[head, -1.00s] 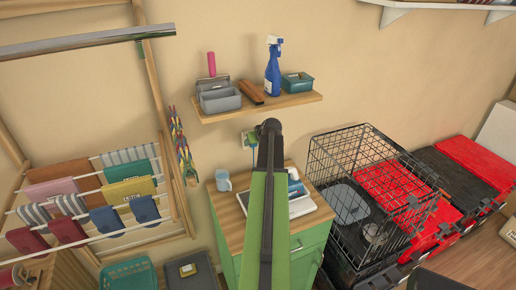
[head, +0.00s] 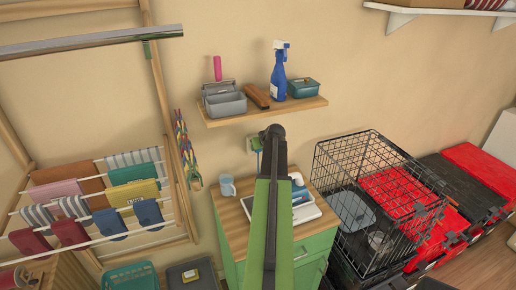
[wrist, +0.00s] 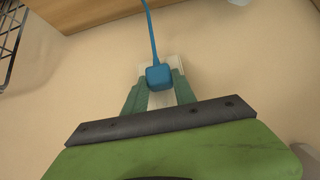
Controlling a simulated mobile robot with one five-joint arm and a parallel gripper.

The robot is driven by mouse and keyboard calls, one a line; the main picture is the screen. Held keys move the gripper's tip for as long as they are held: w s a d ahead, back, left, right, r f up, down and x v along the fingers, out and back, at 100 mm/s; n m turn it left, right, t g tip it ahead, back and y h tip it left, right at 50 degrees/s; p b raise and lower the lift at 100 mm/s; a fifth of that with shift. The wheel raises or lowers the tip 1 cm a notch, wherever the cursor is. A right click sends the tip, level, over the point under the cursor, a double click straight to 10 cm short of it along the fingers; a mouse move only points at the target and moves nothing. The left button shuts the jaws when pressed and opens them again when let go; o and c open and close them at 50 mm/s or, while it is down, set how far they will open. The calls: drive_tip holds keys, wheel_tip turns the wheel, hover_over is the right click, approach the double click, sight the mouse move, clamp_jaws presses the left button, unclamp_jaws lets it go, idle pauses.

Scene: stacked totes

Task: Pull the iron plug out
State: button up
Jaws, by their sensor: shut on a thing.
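The iron plug (wrist: 158,77) is a blue block with a blue cord (wrist: 149,28) running up from it in the wrist view. My gripper (wrist: 159,88) is shut on it, with a green finger on each side. A pale outlet plate (wrist: 176,68) on the wall is right behind the plug; I cannot tell whether the plug is seated or apart from it. In the head view my arm hides most of this spot, and only an edge of the outlet (head: 250,145) shows. The blue and white iron (head: 299,191) is partly hidden behind my arm on the cabinet.
The cabinet (head: 232,209) has a wooden top holding a light blue mug (head: 228,186). A wall shelf (head: 232,120) with a spray bottle (head: 278,75) is above. A wire crate (head: 345,160) stands to the right, a drying rack (head: 172,190) to the left.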

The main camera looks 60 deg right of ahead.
clamp_jaws()
drive_tip(key=shift+s+a, duration=0.5)
drive_tip(key=shift+s, duration=0.25)
drive_tip(key=shift+s+a, duration=0.5)
drive_tip(key=shift+s, duration=0.25)
drive_tip(key=s+a, duration=0.2)
drive_tip(key=s, duration=0.1)
drive_tip(key=shift+s+a, duration=0.1)
drive_tip(key=shift+a, duration=0.1)
